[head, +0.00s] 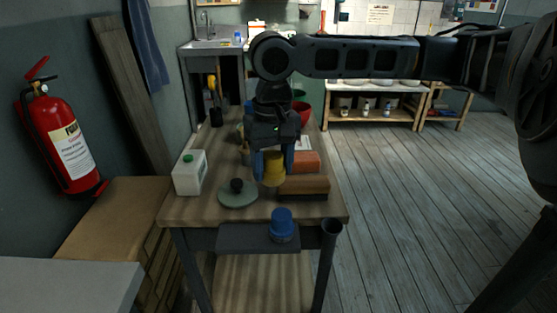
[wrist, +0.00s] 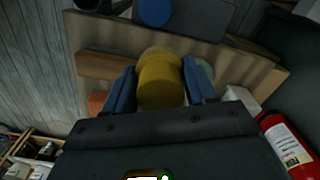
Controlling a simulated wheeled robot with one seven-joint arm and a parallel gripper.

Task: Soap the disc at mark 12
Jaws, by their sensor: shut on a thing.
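My gripper (head: 273,165) is over the wooden table, its two blue fingers shut on a yellow rounded, cylinder-like thing (head: 273,178). In the wrist view the yellow thing (wrist: 160,80) sits between the fingers (wrist: 160,88). A pale grey-green disc (head: 229,202) with a dark knob lies flat on the table, left of and nearer than the yellow thing. In the wrist view most of the disc is hidden behind the yellow thing and a finger. I cannot make out any mark number. Whether the yellow thing touches the table is unclear.
A white bottle with a green cap (head: 189,174) stands left of the disc. A brown block (head: 304,188) and an orange-red block (head: 306,162) lie right of my gripper. A blue-lidded jar (head: 282,224) stands at the front ledge. A red bowl (head: 304,112) is further back.

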